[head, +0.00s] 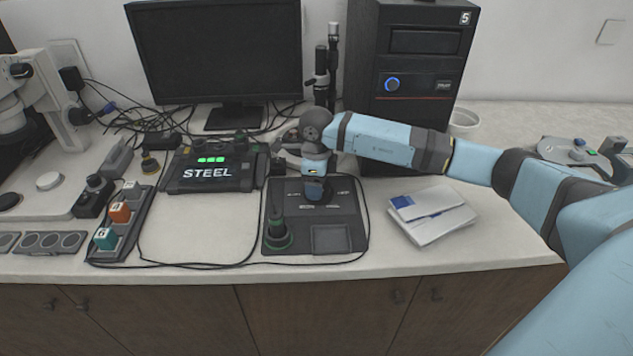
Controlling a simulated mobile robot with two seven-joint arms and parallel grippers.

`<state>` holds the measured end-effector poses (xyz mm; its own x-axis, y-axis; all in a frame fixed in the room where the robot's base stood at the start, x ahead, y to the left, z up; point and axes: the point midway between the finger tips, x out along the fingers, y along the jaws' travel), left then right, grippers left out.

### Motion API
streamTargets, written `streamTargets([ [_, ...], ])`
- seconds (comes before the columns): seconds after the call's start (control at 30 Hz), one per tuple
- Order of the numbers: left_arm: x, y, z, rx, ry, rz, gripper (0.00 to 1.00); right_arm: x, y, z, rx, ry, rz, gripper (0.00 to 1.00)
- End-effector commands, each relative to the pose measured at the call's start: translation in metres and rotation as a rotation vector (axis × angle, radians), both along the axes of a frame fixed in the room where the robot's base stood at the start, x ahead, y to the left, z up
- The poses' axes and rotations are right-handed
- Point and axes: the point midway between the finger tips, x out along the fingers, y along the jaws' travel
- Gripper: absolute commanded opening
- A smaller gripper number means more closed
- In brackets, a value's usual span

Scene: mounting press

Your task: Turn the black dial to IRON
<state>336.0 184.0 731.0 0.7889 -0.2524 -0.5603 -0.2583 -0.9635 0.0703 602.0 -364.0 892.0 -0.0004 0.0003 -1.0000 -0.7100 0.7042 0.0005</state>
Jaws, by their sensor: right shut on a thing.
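A flat dark control panel (353,214) lies on the counter at the middle, with small white markings near its back. My right gripper (317,183) points down over the back part of this panel. It is shut on what looks like the black dial, which is mostly hidden by the fingers; its pointer cannot be read. A black display box (210,181) to the left reads STEEL in lit letters, with green lights above. My left gripper is not in view.
A black knob with a green ring (277,236) stands at the panel's front left. White booklets (432,212) lie to the right. A strip with coloured blocks (120,213) is at the left. A monitor (220,55) and computer tower (412,70) stand behind. Cables run around the panel.

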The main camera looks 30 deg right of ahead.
Motion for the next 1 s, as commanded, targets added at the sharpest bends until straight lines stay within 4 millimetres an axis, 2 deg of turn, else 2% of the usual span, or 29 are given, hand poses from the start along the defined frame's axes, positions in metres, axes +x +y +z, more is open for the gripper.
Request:
streamTargets([
  [0.6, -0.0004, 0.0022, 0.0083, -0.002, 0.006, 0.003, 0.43, 0.0018, -0.0030, 0.0017, -0.001, -0.001, -0.573, 0.37],
  [1.0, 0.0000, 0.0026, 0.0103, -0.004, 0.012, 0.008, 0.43, 0.0019, -0.0044, 0.0012, -0.001, 0.000, -0.816, 0.37],
])
